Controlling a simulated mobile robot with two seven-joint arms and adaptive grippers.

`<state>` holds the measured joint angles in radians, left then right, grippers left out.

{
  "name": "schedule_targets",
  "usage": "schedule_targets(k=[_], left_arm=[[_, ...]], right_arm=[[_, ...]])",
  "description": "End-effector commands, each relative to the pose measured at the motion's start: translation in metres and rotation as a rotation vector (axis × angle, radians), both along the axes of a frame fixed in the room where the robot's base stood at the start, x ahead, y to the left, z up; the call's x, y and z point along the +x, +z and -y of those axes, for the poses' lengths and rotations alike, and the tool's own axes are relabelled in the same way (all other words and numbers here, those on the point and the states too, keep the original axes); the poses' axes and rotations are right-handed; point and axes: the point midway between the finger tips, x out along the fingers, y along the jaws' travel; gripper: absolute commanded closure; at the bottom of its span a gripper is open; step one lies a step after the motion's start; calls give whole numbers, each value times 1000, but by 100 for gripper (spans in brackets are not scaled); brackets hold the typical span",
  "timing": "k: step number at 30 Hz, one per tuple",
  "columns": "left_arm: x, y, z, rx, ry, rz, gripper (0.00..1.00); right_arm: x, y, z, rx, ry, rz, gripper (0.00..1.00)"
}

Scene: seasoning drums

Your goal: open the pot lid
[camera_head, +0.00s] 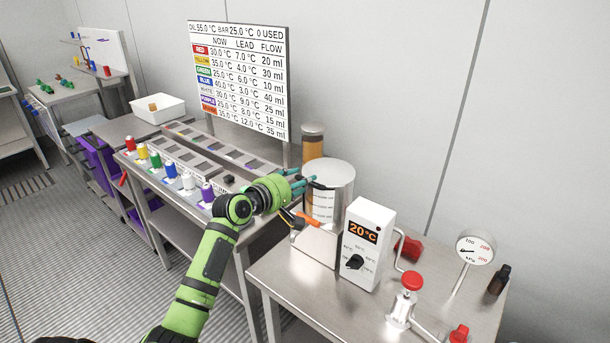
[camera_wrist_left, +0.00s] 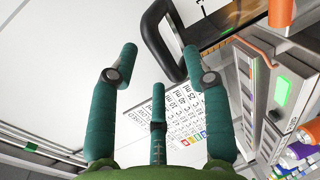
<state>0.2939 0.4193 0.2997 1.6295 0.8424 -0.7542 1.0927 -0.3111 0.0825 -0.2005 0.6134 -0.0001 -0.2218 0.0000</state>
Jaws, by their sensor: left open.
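A silvery metal pot (camera_head: 322,208) stands on a metal stand just behind the temperature box, its pale round lid (camera_head: 330,172) on top. My left gripper (camera_head: 303,183), with teal fingers, is at the left side of the pot near its rim, beside a small dark handle. It is open and holds nothing. In the left wrist view its fingers (camera_wrist_left: 158,65) are spread, and a black curved handle (camera_wrist_left: 150,30) lies just beyond the tips, close to the right finger. Whether they touch, I cannot tell. My right gripper is not in view.
A white box (camera_head: 367,240) reading 20°C stands in front of the pot. A red-topped valve (camera_head: 411,281) and a pressure gauge (camera_head: 474,248) are to the right. Colored bottles (camera_head: 170,172) line the left bench. An amber cylinder (camera_head: 312,146) stands behind the pot.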

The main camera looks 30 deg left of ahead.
Motion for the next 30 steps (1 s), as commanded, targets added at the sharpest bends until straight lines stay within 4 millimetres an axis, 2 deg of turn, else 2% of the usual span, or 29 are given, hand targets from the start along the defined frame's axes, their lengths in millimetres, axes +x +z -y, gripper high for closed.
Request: schedule_targets(k=[6,12,17,18,20,21,30], left_arm=[[20,-4,2,0,0,0,51],[24,-6,2,2,0,-1,51],[24,-6,2,2,0,-1,51],[24,-6,2,1,0,-1,67],[24,-6,2,1,0,-1,91],[24,-6,2,1,0,-1,100],[27,-4,0,1,1,0,100]], right_arm=[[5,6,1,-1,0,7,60],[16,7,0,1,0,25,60],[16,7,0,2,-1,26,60],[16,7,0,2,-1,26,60],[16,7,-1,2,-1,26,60],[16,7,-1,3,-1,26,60],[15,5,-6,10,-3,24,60]])
